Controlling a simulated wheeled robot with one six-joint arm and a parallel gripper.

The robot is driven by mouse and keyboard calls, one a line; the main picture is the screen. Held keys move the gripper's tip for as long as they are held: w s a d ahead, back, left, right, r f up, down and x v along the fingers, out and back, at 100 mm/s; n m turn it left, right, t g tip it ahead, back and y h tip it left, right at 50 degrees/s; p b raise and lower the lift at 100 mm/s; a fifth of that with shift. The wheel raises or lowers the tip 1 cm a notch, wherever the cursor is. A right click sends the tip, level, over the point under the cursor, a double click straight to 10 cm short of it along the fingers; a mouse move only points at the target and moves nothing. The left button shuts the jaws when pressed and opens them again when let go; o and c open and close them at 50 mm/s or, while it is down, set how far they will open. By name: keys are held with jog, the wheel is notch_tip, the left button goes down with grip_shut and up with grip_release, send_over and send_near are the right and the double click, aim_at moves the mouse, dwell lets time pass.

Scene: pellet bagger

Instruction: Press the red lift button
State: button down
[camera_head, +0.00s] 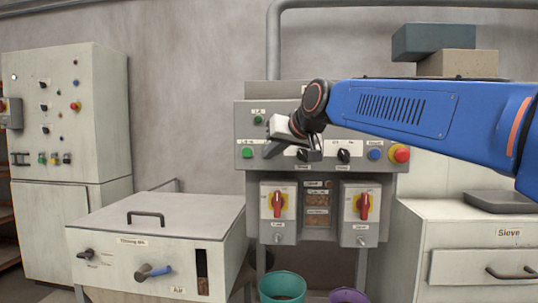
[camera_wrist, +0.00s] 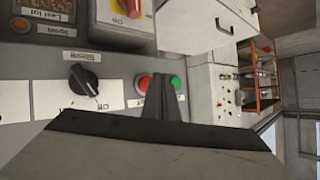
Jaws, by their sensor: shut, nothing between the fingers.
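The red button (camera_wrist: 144,83) shows in the wrist view beside a green button (camera_wrist: 175,82), on the grey control panel. My gripper (camera_wrist: 160,80) is shut and empty, its dark fingertips close to both buttons and partly covering the space between them. I cannot tell whether the tips touch the red button. In the head view my gripper (camera_head: 268,153) is at the left part of the panel (camera_head: 372,118), just right of the green button (camera_head: 247,153). The red button is hidden behind my gripper there.
A black knob (camera_wrist: 84,79) is near my gripper; another knob (camera_head: 343,155), a blue button (camera_head: 375,154) and a red mushroom button (camera_head: 400,153) sit farther right. Two red rotary handles (camera_head: 278,204) (camera_head: 364,206) are below. A lidded white box (camera_head: 160,217) stands at left.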

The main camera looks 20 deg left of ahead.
jog(key=s, duration=0.2)
jog(key=s+d, duration=0.1)
jog(key=s, duration=0.2)
jog(key=shift+s+d, duration=0.2)
jog(key=shift+s, duration=0.15)
dwell(0.3)
jog(key=s+d+f+m+h, duration=0.15)
jog(key=d+f, duration=0.45)
jog(key=d, duration=0.6)
jog(key=s+d+f+m+h, duration=0.1)
jog(key=s+d+f+h, duration=0.2)
jog(key=d+f, duration=0.55)
jog(key=s+d+f+m+h, duration=0.2)
jog(key=d+f, duration=0.2)
jog(key=d, duration=1.1)
jog(key=s+d+f+m+g+h, duration=0.3)
jog(key=s+d+f, duration=1.5)
jog(key=s+f, duration=0.2)
notch_tip(320, 180, down, 2)
jog(key=shift+s+f, duration=0.15)
jog(key=shift+s, duration=0.1)
